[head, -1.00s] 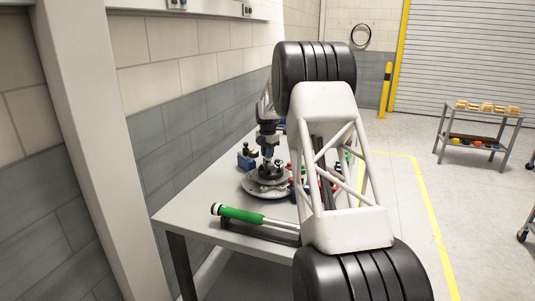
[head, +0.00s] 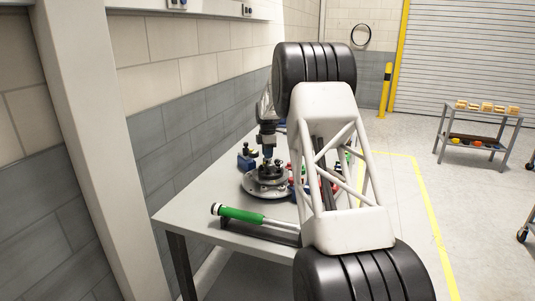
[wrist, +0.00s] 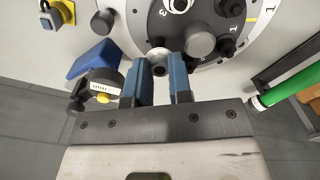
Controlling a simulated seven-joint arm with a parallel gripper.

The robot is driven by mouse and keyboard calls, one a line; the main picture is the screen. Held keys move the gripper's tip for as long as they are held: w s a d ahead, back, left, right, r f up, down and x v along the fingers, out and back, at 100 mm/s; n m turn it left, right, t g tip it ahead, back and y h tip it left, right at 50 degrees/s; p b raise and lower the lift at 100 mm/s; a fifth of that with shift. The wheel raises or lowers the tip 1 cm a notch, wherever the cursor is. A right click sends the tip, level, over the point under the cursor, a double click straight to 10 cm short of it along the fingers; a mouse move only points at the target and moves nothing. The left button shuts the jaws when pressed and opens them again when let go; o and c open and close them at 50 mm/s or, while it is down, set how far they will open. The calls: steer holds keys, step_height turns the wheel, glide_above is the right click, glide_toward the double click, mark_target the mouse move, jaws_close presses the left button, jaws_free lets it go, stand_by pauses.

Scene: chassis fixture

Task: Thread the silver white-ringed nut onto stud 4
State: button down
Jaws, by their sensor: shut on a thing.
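My gripper (wrist: 160,82) is shut in the wrist view, its two blue fingers closed on a small round metal piece, taken as the nut (wrist: 158,56). Only part of the nut shows, and its white ring cannot be made out. The fingertips are at the near edge of the dark round fixture plate (wrist: 215,52), which carries painted numbers, a 3 and a 1 among them. Stud 4 and its number cannot be picked out; the fingers cover that part. In the head view my gripper (head: 267,153) is above the fixture (head: 267,188) on the table.
A grey cylinder (wrist: 201,40) stands on the plate right of the fingers. A blue block (wrist: 92,58) and a dark part with a yellow button (wrist: 103,97) lie left. A green-handled tool (head: 240,214) lies at the table's (head: 190,208) front. Red and blue parts sit right of the fixture.

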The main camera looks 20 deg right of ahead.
stand_by(0.4)
steer(key=shift+m, duration=3)
steer(key=m, duration=0.5)
steer(key=shift+m, duration=0.4)
steer(key=shift+f, duration=1.25)
steer(key=shift+f+m, duration=0.15)
steer(key=shift+m, duration=1.65)
